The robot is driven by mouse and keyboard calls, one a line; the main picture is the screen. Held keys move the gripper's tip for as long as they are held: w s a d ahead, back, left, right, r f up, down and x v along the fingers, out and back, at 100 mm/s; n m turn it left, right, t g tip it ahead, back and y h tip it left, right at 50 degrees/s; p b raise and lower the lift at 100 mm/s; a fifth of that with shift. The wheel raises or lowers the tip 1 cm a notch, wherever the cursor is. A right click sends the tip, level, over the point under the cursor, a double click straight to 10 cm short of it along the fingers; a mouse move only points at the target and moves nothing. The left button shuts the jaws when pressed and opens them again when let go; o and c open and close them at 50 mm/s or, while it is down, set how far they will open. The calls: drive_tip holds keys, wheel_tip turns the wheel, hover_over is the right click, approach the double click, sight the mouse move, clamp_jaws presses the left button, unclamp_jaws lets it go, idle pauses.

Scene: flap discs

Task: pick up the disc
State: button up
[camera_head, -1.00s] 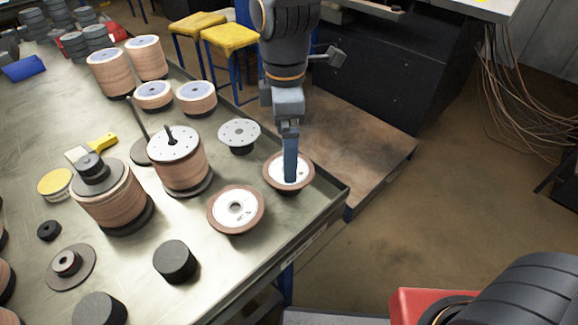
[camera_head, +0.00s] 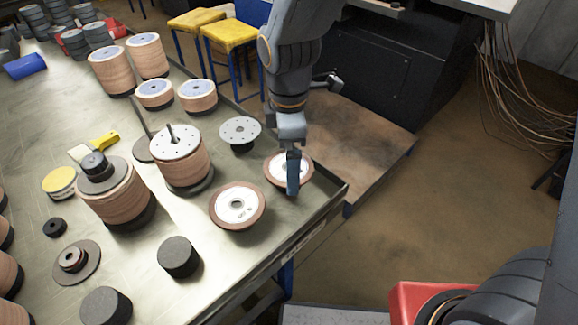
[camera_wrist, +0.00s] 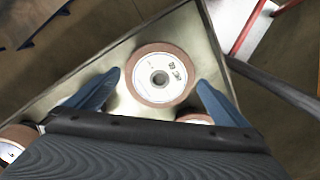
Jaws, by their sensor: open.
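A flap disc (camera_head: 277,168) with a white printed face and brown rim lies near the table's right corner. In the wrist view this disc (camera_wrist: 159,78) shows whole, with a dark centre hole, between and beyond my fingers. My gripper (camera_head: 293,190) is over the disc's near right side in the head view and hides part of it. In the wrist view my gripper (camera_wrist: 158,79) is open, one blue finger on each side of the disc, with nothing held. The head view does not show whether the fingers touch it.
A similar disc (camera_head: 238,204) lies close by at the front left. A grey perforated disc (camera_head: 240,131) and a tall disc stack (camera_head: 180,160) with a rod stand further left. The raised table edge (camera_head: 325,207) runs close on the right.

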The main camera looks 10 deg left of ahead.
drive_tip(key=shift+f, duration=0.15)
drive_tip(key=c, duration=0.9)
drive_tip(key=shift+c, duration=0.2)
